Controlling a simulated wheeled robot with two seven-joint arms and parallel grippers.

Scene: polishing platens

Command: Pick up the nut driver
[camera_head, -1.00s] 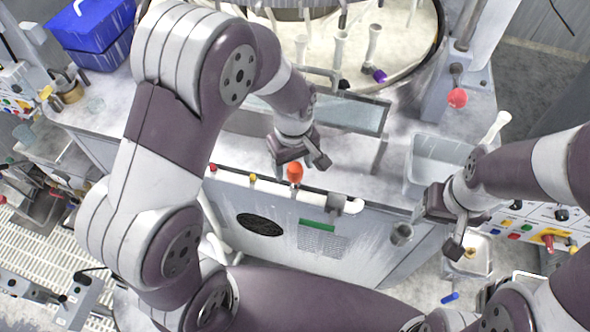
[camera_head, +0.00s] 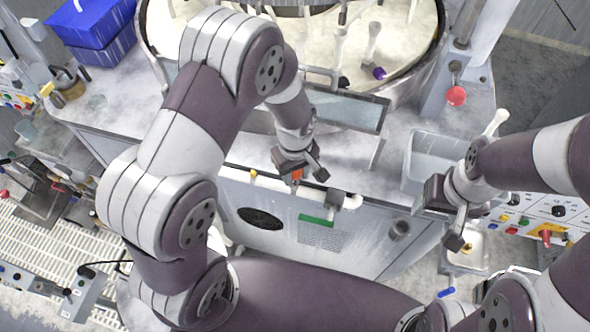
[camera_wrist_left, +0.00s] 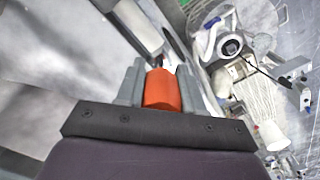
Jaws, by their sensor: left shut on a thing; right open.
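The nut driver's orange-red handle (camera_wrist_left: 162,90) sits between the two grey fingers of my left gripper (camera_wrist_left: 160,84) in the left wrist view. In the head view, a small orange part of the nut driver (camera_head: 297,175) shows at my left gripper (camera_head: 302,170), by the front edge of the bench. The left gripper is shut on the handle; the rest of the tool is mostly hidden. My right gripper (camera_head: 447,215) is open and empty, near the grey bin on the right.
A round polishing platen (camera_head: 400,75) with several upright tools stands behind. A clear panel (camera_head: 345,110) lies in front of it. A grey bin (camera_head: 430,150) and a red knob (camera_head: 456,96) are at right; blue boxes (camera_head: 95,35) are at back left.

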